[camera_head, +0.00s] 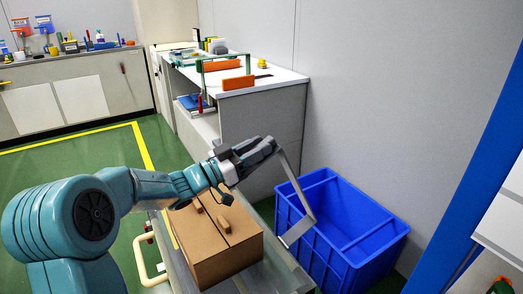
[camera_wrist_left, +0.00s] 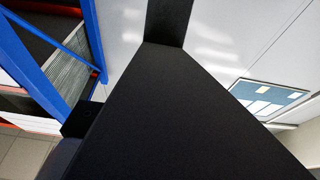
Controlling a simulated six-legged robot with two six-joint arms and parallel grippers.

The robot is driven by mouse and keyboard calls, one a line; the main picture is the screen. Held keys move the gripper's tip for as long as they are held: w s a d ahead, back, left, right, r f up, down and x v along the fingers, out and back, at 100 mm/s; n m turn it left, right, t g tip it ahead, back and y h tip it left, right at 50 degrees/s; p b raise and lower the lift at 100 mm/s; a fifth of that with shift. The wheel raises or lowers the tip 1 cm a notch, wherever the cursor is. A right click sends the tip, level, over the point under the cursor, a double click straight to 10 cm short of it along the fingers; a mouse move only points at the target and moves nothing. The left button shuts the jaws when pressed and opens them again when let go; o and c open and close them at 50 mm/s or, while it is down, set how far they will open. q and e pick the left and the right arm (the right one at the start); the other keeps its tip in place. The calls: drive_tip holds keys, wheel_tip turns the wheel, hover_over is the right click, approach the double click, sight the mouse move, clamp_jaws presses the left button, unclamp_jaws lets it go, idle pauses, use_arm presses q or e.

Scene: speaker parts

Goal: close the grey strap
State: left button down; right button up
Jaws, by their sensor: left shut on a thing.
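The grey strap (camera_head: 296,187) is a thin bent band in the head view. It runs from my left gripper (camera_head: 272,147) down to the right, then bends back to a flat lower part by the cart's right edge. My left gripper is shut on its upper end, above and to the right of a brown cardboard box (camera_head: 213,240). The strap stands raised beside the box, not across its top. In the left wrist view a large dark shape fills the middle, and I cannot tell the strap there. My right gripper is not in view.
The box sits on a grey cart (camera_head: 272,270) with a cream handle (camera_head: 142,262). A blue crate (camera_head: 366,250) stands close on the right, beside the strap. A white-topped bench (camera_head: 277,79) is behind. Green floor lies open at the left.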

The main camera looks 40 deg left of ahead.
use_arm(q)
drive_tip(key=c, duration=0.9)
unclamp_jaws()
drive_tip(key=p+v, duration=0.1)
drive_tip(key=v, duration=1.5)
drive_tip(key=shift+s, duration=0.2)
